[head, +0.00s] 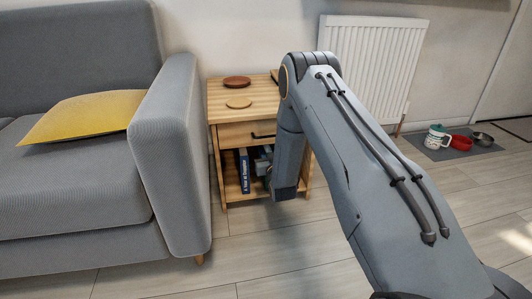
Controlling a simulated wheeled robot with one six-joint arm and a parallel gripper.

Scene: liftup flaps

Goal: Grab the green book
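No green book can be made out clearly. A blue book (244,171) with white spine lettering stands upright on the lower shelf of the wooden side table (222,133). Just right of it, small grey and dark shapes and a narrow greenish patch show beside my arm. They are too small to tell apart as shelf items or parts of my gripper. My arm bends downward in front of the table's right side and hides that part of the shelf. My gripper's fingers cannot be made out, nor can anything held in them.
A grey sofa (180,150) with a yellow cushion (85,115) stands close on the left. A white radiator (370,60) is behind. A mug (437,136) and bowls (461,143) sit at right. Floor before the table is clear.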

